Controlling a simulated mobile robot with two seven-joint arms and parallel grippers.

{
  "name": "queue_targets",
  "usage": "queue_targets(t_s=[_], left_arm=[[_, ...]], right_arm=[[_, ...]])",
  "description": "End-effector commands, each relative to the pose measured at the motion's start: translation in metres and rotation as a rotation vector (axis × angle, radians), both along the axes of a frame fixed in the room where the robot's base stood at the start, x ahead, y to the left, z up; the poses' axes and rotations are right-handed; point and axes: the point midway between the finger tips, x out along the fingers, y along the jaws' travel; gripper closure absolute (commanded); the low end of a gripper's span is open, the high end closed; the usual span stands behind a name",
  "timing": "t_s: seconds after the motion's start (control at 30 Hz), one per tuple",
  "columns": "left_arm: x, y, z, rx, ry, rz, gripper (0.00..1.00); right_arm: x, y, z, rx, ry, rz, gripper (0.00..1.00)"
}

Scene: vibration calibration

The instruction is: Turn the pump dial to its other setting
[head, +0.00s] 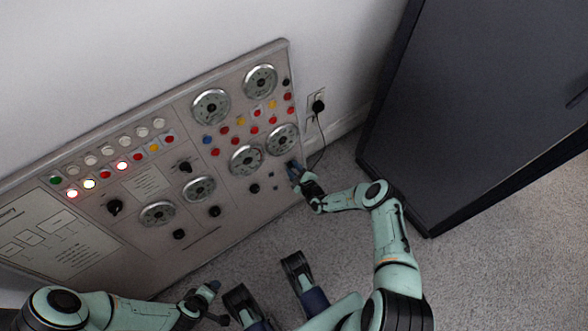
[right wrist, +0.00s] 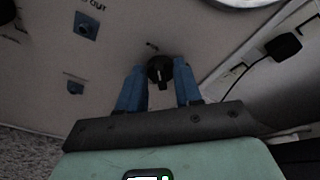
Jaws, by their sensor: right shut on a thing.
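The pump dial (right wrist: 160,70) is a small black round knob with a pale mark, low on the grey control panel (head: 240,214). My right gripper (right wrist: 160,88) has its two blue fingers on either side of the dial and is shut on it. In the head view my right gripper (head: 294,170) is at the panel's lower right edge, and its fingers hide the dial there. My left gripper (head: 212,290) is at the lower middle, away from the dial. It is too small to tell if it is open or shut.
The panel carries several round gauges (head: 211,106), coloured lamps and other black knobs (head: 115,207). A black plug (head: 318,106) with a cable is in a wall socket right of the panel. A large dark cabinet (head: 470,100) stands at the right. Carpet (head: 490,270) lies clear in front.

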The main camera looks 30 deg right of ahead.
Motion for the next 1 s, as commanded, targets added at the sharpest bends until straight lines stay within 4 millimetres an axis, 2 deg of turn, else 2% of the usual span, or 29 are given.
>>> queue_targets(t_s=[0.53, 0.93, 1.0], left_arm=[[-0.005, -0.003, 0.003, -0.007, 0.014, -0.005, 0.34], [0.004, 0.002, -0.004, 0.005, -0.01, 0.004, 0.34], [0.0, 0.003, -0.008, 0.004, 0.004, 0.005, 0.34]], right_arm=[[0.0, -0.004, 0.001, 0.435, 0.036, -0.091, 0.96], [0.0, -0.007, 0.0, 0.807, 0.065, -0.165, 0.96], [0.0, -0.008, 0.0, 0.872, 0.07, -0.18, 0.96]])
